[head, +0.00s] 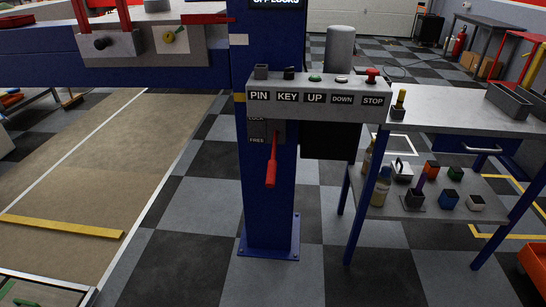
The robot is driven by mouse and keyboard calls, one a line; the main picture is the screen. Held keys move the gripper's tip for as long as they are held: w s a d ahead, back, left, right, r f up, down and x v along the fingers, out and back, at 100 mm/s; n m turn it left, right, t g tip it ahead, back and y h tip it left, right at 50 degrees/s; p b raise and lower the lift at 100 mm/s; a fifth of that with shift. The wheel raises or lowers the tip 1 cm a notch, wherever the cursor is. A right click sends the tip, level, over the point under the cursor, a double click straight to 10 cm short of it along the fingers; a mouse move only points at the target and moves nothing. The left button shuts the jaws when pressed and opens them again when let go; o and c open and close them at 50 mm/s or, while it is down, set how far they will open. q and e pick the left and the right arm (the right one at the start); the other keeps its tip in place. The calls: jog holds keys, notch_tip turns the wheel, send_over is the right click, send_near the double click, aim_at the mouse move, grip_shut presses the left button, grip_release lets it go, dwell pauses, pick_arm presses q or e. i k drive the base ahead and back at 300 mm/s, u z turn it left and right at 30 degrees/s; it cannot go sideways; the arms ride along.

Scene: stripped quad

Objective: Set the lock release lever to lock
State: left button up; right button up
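The lock release lever (271,168) is a red handle on the front of the blue lift post (268,209). It hangs down and tilts slightly from its pivot, with its grip end low, below the FREE label (257,140). The LOCK label (256,119) sits above FREE on a grey plate, just under the control box, and is partly in shadow. Neither of my grippers is in view, and nothing is touching the lever.
Above the lever a grey control box (318,98) juts out with PIN, KEY, UP, DOWN and STOP labels. A workbench (455,121) with a lower shelf of small items stands to the right. A blue lift beam (40,45) runs left. Checkered floor before the post is clear.

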aim_at(271, 172)
jog(key=u, duration=1.8)
jog(key=i, duration=0.9)
jog(key=z, duration=2.9)
jog(key=i, duration=1)
jog(key=z, duration=0.05)
